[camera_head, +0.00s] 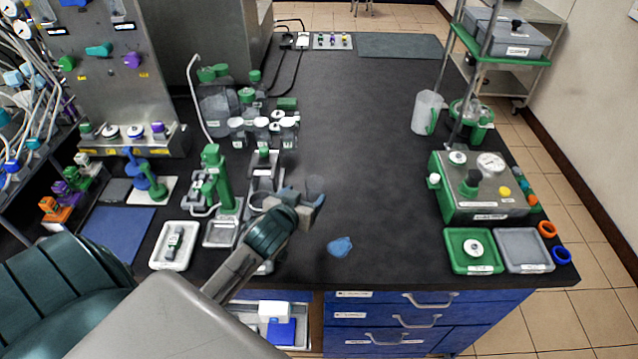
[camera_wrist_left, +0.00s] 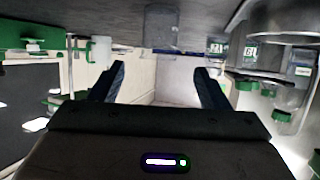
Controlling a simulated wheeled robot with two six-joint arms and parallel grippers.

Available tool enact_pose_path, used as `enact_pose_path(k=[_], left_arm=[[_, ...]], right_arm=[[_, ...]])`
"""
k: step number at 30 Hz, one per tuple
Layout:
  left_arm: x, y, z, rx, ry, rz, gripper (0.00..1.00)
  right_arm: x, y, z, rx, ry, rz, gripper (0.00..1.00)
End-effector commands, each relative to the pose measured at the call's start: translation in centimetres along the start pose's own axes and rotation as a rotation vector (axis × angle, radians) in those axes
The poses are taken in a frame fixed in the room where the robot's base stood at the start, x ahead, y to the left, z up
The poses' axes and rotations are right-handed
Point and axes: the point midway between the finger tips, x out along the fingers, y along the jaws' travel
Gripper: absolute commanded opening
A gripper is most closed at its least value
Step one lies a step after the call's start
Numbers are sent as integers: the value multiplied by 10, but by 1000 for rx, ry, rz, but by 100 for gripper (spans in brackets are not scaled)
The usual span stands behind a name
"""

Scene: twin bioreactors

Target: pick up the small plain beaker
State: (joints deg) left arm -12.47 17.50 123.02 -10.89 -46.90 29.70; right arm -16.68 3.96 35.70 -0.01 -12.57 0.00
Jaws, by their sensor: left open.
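A small clear beaker (camera_head: 316,183) stands on the dark bench, faint against it, just beyond the fingertips of my left gripper (camera_head: 305,197). In the left wrist view a grey translucent cylinder (camera_wrist_left: 161,26), which looks like this beaker, is at the top middle, ahead of the gap between the fingers. My left gripper also shows there (camera_wrist_left: 161,78), with its two fingers apart and nothing between them. In the head view the gripper hides part of the bench close to the beaker. My right gripper is in neither view.
Several lidded bottles (camera_head: 262,130) and a green-topped stand (camera_head: 215,170) are left of the gripper. A blue patch (camera_head: 340,247) lies near the front edge. A white jug (camera_head: 427,112) and a green-framed control box (camera_head: 480,187) stand right. The bench middle is clear.

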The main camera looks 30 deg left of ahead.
Motion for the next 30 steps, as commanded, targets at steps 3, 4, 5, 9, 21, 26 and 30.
enact_pose_path(k=[3,4,5,9,21,26,30], left_arm=[[20,0,-2,-2,-1,-1,70],[24,0,-2,-1,-1,-1,70],[28,0,-2,-1,-1,-1,70],[39,0,-1,0,-2,0,70],[82,1,-3,-1,-3,-1,70],[92,1,-1,1,-3,0,70],[93,1,0,1,-2,0,70]], right_arm=[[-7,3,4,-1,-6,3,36],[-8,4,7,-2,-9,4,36],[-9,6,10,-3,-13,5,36],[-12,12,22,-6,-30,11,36],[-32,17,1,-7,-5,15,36],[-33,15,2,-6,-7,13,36],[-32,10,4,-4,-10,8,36]])
